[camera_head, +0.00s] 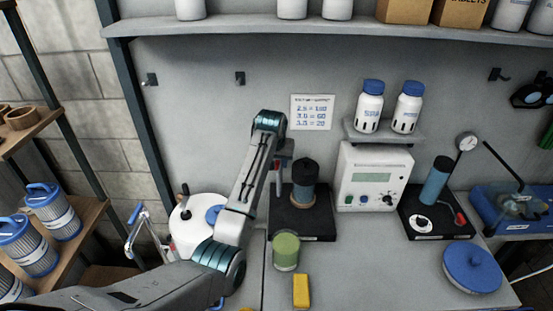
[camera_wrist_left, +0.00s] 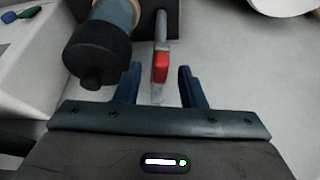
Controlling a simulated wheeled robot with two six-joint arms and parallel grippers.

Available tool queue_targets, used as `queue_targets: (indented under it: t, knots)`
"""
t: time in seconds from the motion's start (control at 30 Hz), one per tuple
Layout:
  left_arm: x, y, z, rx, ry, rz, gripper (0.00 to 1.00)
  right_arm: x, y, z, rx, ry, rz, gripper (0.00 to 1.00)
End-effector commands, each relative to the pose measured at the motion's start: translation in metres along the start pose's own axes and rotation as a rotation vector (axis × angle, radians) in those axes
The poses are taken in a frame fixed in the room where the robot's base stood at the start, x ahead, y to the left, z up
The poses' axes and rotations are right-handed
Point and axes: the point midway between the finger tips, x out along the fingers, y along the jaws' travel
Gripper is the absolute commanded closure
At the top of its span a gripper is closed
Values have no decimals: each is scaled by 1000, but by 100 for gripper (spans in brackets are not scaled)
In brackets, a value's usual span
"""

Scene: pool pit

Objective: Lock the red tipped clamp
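The red-tipped clamp shows in the left wrist view as a grey lever with a red tip (camera_wrist_left: 160,67). It stands beside a blue-grey cylinder with a black cap (camera_wrist_left: 97,55). In the head view this capped cylinder (camera_head: 305,184) stands on a black base (camera_head: 305,224), and the clamp beside it is partly hidden by my arm. My left gripper (camera_wrist_left: 159,78) is open, with the red tip between its two blue fingers and no clear contact. In the head view the left gripper (camera_head: 284,158) is left of the cylinder's cap. My right gripper is not in view.
A white device with a display (camera_head: 375,178) stands right of the base. A green jar (camera_head: 286,252) and a yellow block (camera_head: 301,291) are in front. A white tank (camera_head: 190,223) is at left.

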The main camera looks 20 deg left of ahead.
Motion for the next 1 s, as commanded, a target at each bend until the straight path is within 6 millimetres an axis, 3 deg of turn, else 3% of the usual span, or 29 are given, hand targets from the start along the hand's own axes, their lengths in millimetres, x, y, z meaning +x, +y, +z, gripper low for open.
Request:
queue_targets:
  t: [0.17, 0.33, 0.67, 1.0]
  knots:
    - [0, 0, 0, 0, 0, 0, 66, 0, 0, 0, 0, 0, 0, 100]
    - [0, 0, 0, 0, 0, 0, 99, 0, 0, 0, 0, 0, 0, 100]
    - [0, -2, 0, 22, 0, 8, 100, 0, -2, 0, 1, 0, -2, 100]
    - [0, -14, -2, 199, 1, 81, 100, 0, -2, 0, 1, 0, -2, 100]
